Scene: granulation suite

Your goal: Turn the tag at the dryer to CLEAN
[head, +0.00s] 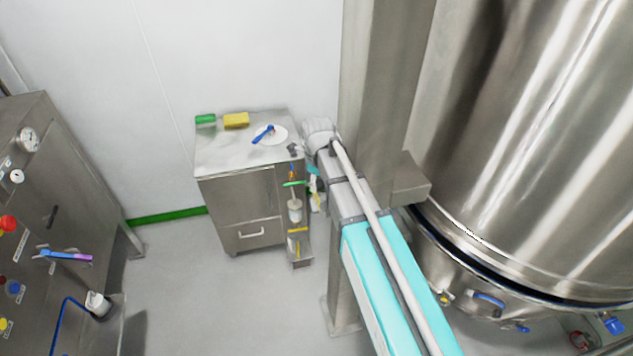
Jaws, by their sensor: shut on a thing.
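My arm reaches from the bottom right to the small steel cabinet. My gripper (294,150) is small and dark at the cabinet's right front corner, partly hidden by my wrist. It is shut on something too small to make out. The big steel vessel (530,150) at the right looks like the dryer, with blue-handled clamps on its lower rim. I cannot pick out a tag marked CLEAN, and no such lettering is readable.
The steel cabinet (235,205) carries a green block (205,119), a yellow block (236,121) and a blue-handled tool (263,134) on a white dish. Several small items hang at its right side. A control cabinet (40,200) stands left. Floor between is clear.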

